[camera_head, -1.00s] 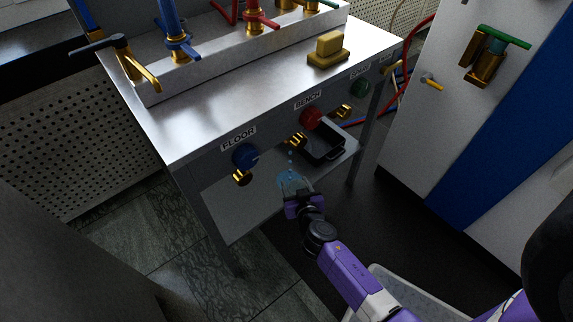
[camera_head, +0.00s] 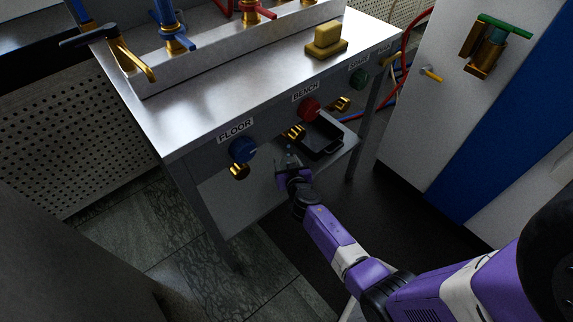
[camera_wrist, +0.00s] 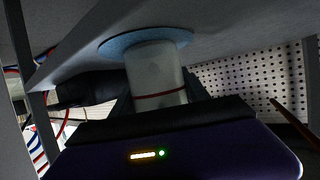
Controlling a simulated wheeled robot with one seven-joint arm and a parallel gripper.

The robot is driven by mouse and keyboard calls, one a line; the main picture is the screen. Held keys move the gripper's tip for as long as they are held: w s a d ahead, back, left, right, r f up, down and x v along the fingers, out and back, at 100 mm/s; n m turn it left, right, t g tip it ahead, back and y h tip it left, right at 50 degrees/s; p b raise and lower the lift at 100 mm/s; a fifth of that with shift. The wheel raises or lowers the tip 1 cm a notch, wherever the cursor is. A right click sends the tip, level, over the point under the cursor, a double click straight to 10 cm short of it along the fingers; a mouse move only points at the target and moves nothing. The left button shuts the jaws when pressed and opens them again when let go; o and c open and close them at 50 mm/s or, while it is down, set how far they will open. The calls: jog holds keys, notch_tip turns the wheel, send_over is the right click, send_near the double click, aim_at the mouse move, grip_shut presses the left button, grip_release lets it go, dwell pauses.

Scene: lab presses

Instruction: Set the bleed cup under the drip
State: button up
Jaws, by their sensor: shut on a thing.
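The bleed cup (camera_wrist: 158,75), clear with a red line round it, is between my gripper's dark fingers in the wrist view, which looks upside down. Its base end meets a blue wet patch (camera_wrist: 118,44) on the lower shelf; whether it rests or hovers just above, I cannot tell. My gripper (camera_head: 285,172) is shut on the cup at the shelf's front; the cup (camera_head: 289,162) shows small and faint there. The brass spout (camera_head: 295,131) near the red knob is above it, with faint blue drops between them. The patch is mostly hidden in the head view.
A black tray (camera_head: 321,140) stands on the shelf (camera_head: 240,205) right of the cup. A blue knob (camera_head: 243,150) with another brass spout (camera_head: 239,170) is to the left. A table leg (camera_head: 362,150) and red and blue hoses lie right. A yellow block (camera_head: 327,40) sits on the bench.

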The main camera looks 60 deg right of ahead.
jog(key=shift+f, duration=0.2)
jog(key=o, duration=1.4)
jog(key=shift+r, duration=0.1)
jog(key=shift+c, duration=0.2)
